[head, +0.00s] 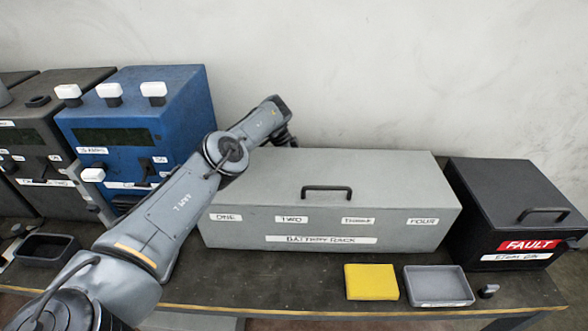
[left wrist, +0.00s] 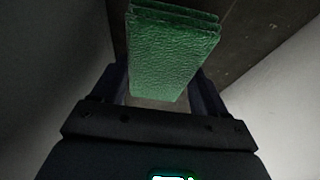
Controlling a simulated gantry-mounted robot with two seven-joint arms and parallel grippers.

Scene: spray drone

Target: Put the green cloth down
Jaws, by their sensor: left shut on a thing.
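The green cloth (left wrist: 172,55) is a folded, textured pad of several layers in the left wrist view. My left gripper (left wrist: 158,92) is shut on it, with one dark finger on each side. In the head view my left arm reaches from the lower left to the back, and the left gripper (head: 284,137) is behind the grey battery rack box, near the wall. The cloth is hidden in the head view. My right gripper is not in view.
The grey battery rack box (head: 330,225) has a lid handle. A blue machine (head: 135,115) stands left, a black fault bin (head: 515,210) right. A yellow cloth (head: 371,282) and a grey tray (head: 438,299) lie at the front. The bench (head: 270,282) is clear before the rack.

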